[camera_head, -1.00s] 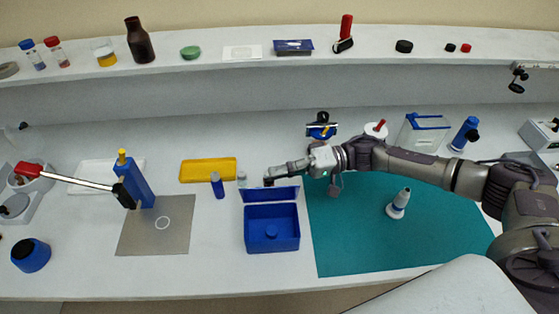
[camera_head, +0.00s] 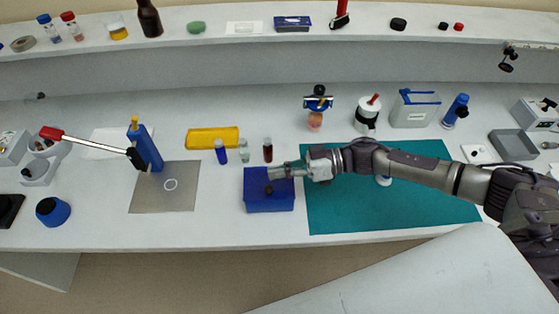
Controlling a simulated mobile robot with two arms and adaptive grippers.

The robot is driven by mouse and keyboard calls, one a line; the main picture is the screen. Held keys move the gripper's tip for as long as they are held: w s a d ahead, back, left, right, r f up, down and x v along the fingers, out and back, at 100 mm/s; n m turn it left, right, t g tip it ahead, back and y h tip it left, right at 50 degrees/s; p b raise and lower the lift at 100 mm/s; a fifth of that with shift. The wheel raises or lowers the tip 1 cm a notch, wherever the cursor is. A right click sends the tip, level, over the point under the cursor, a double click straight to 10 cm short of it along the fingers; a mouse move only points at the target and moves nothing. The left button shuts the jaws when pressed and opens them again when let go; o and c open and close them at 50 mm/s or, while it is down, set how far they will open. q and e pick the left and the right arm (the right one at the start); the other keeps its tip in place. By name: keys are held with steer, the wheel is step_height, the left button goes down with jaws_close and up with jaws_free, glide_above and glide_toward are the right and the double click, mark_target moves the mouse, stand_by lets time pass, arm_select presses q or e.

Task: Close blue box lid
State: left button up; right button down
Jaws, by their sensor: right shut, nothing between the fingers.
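The blue box (camera_head: 270,205) stands on the bench just left of the teal mat. Its lid (camera_head: 257,178) lies down over the opening, and the inside no longer shows. I cannot tell whether the lid is fully seated. My right gripper (camera_head: 277,173) is shut and empty. It reaches in from the right, over the rear right part of the lid, and hides part of it. A small dark spot shows on the lid just below the fingertips. My left gripper is out of view.
The teal mat (camera_head: 330,215) lies under my right arm. Small vials, including a dark red one (camera_head: 268,151), stand behind the box. A yellow tray (camera_head: 213,138) and a grey plate (camera_head: 163,200) with a blue stand (camera_head: 147,150) are to the left.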

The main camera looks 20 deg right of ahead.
mark_target(279, 193)
steer(key=shift+s+a+f+n, duration=0.1)
steer(key=shift+s+f+n, duration=0.4)
steer(key=shift+n, duration=0.2)
steer(key=shift+s+f+n+t, duration=0.15)
steer(key=shift+n+t, duration=0.15)
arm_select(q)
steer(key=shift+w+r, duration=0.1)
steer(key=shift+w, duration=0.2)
arm_select(e)
steer(key=shift+s+a+f, duration=0.15)
steer(key=shift+s+f, duration=0.1)
steer(key=shift+f, duration=0.3)
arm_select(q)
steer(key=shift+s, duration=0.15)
arm_select(e)
steer(key=shift+s, duration=0.1)
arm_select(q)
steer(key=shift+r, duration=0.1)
